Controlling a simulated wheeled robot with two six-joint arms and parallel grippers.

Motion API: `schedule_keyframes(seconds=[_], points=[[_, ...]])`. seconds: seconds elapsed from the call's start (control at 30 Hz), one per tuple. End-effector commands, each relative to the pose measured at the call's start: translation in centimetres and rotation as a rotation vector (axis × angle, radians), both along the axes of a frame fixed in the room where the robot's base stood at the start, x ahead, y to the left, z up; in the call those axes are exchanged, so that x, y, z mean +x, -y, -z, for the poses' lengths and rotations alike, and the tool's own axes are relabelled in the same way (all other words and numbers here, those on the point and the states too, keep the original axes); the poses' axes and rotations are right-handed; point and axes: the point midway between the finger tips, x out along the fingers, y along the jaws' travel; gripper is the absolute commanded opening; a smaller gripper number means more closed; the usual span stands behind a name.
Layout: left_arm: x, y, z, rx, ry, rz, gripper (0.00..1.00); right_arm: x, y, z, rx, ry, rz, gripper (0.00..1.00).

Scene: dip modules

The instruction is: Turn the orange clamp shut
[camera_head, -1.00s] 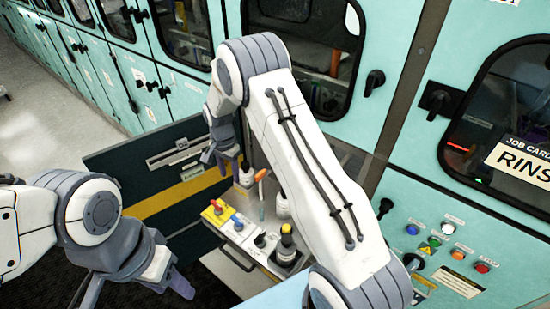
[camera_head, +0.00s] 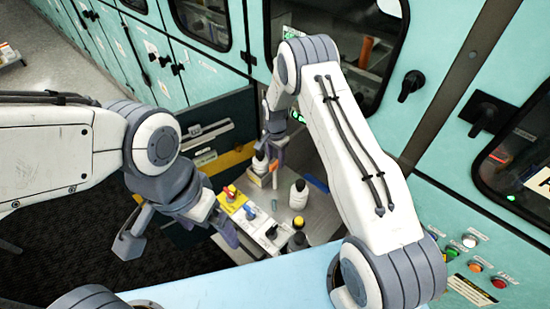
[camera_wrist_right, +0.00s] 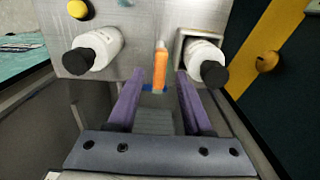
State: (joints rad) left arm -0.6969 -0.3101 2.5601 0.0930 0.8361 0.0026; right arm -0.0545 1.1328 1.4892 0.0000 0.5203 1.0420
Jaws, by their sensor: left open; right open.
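The orange clamp (camera_wrist_right: 160,68) is a narrow upright orange piece with a bit of blue at its base. In the right wrist view it stands between and beyond the two purple fingertips of my right gripper (camera_wrist_right: 157,80), which is open and empty. I cannot see contact. In the head view my right gripper (camera_head: 272,152) hangs over the far end of the small metal bench (camera_head: 322,228), and the clamp is mostly hidden there. My left gripper (camera_head: 180,238) is open and empty at the bench's left front side.
White bottles with black caps stand left (camera_wrist_right: 95,50) and right (camera_wrist_right: 205,60) of the clamp; the right one sits in a metal holder. Teal cabinets stand behind.

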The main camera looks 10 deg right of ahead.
Motion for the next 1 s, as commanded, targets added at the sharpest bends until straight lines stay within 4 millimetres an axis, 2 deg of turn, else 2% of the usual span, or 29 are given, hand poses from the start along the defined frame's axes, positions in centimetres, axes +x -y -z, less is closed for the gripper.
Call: schedule_keyframes(seconds=[0.2, 0.47, 0.57, 0.6, 1.0], points=[[0.0, 0.0, -0.6, 0.0, 0.0, 0.001, 1.0, 0.0, -0.1, 1.6, 0.001, 0.001, -0.001, 0.5], [0.0, 0.0, -0.5, 0.0, 0.0, 0.002, 1.0, 0.1, -0.2, 1.7, 0.0, 0.001, -0.002, 0.5], [0.0, 0.0, -0.5, 0.0, 0.0, 0.001, 1.0, 0.1, -0.2, 1.7, 0.0, 0.001, -0.002, 0.16], [0.0, 0.0, -0.5, 0.0, 0.0, 0.001, 1.0, 0.1, -0.2, 1.7, 0.0, 0.001, -0.002, 0.0], [0.0, 0.0, 0.0, 0.0, 0.0, 0.001, 1.0, 0.1, -0.2, 1.8, 0.0, 0.001, -0.038, 0.0]])
